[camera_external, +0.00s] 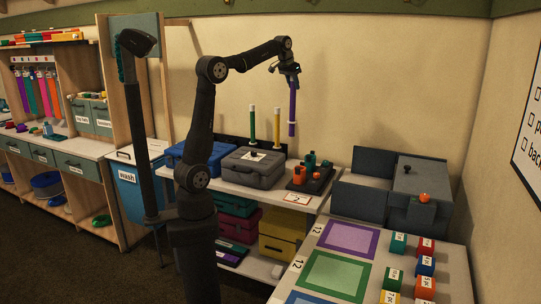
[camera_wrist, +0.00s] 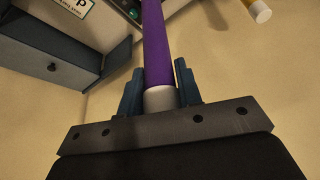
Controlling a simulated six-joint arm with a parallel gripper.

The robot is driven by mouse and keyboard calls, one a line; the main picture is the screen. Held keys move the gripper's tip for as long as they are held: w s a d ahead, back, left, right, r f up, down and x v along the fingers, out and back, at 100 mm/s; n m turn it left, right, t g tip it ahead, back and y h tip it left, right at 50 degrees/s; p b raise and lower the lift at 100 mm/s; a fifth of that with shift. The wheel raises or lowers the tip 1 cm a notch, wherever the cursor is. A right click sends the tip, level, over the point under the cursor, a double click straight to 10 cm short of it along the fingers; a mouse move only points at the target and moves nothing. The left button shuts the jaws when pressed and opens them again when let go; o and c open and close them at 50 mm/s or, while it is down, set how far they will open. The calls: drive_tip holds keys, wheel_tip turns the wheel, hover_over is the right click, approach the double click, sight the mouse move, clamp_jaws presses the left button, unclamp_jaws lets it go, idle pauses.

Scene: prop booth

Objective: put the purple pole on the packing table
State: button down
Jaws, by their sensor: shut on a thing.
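The gripper is shut on the pole. The table with purple, green and blue squares (camera_external: 378,264), which looks like the packing table, stands at the front right, apart from the pole.
A yellow pole (camera_external: 277,126) and a green pole (camera_external: 252,124) stand upright left of the held pole. Below are a grey case (camera_external: 250,171), a blue case (camera_external: 182,157) and a dark tray with orange and green pieces (camera_external: 311,182). A dark grey box (camera_external: 418,178) stands behind the table; several small labelled blocks sit on its right side.

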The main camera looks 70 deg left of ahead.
drive_tip(key=w+d+m+h, duration=0.1)
drive_tip(key=w+d+m, duration=0.1)
drive_tip(key=d, duration=1)
drive_tip(key=w+d+m, duration=0.2)
drive_tip(key=d, duration=0.9)
drive_tip(key=s+d+m+h, duration=0.1)
drive_tip(key=s+d, duration=0.2)
drive_tip(key=d, duration=0.8)
drive_tip(key=s+d+m+h, duration=0.1)
drive_tip(key=s+d+m, duration=0.15)
drive_tip(key=d, duration=0.85)
drive_tip(key=s+d+m+h, duration=0.1)
drive_tip(key=s+d+m, duration=0.3)
drive_tip(key=s+d, duration=1.6)
wheel_tip(320, 180, down, 12)
drive_tip(key=w+d+f, duration=0.1)
drive_tip(key=w+a+f, duration=0.3)
drive_tip(key=w+f, duration=0.7)
drive_tip(key=w, duration=0.1)
drive_tip(key=shift+a+f, duration=0.35)
drive_tip(key=shift+a, duration=0.05)
drive_tip(key=shift+f, duration=0.1)
